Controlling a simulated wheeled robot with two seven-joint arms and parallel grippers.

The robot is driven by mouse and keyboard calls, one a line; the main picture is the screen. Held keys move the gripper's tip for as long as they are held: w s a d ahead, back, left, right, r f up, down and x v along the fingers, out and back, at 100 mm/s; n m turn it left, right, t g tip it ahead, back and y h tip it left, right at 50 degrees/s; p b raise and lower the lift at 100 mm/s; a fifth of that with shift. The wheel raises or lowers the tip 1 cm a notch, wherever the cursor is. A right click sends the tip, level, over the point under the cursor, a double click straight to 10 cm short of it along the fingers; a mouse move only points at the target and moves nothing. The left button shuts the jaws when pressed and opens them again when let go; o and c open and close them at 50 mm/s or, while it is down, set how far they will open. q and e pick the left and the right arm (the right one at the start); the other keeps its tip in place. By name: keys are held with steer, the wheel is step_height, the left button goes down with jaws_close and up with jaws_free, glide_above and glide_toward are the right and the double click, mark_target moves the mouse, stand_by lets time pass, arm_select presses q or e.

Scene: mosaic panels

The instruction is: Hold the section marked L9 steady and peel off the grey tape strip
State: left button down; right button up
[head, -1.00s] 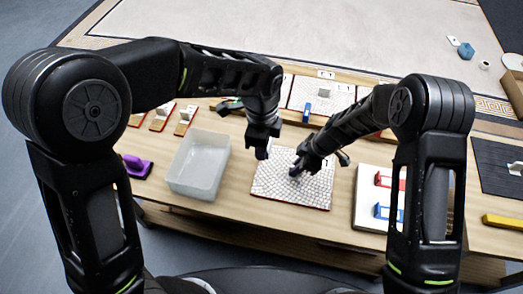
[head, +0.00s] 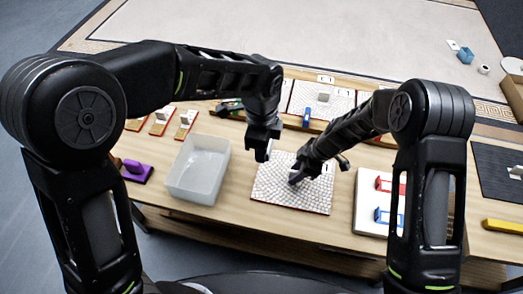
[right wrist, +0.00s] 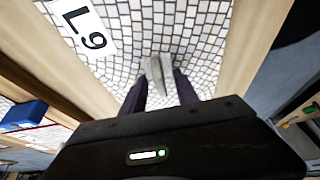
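The L9 section is a panel of pale mosaic tiles (head: 280,198) flat on the table in the head view. Its white L9 label (right wrist: 83,27) shows at the upper left of the right wrist view. A grey strip (right wrist: 157,76) stands up from the tiles there, between the fingers of my right gripper (right wrist: 160,88). The fingers look apart, with a gap on the strip's right side. In the head view my right gripper (head: 296,179) is low over the panel's middle. My left gripper (head: 262,155) hangs by the panel's upper left edge; its finger opening is unclear.
A translucent bin (head: 192,189) stands left of the panel, with a purple object (head: 137,171) beyond it. A white tray (head: 367,212) with red and blue pieces lies to the right. More panels (head: 322,98) line the back. A yellow bar (head: 503,226) lies far right.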

steer(key=v, duration=1.2)
arm_select(q)
steer(key=shift+s, duration=0.1)
stand_by(0.4)
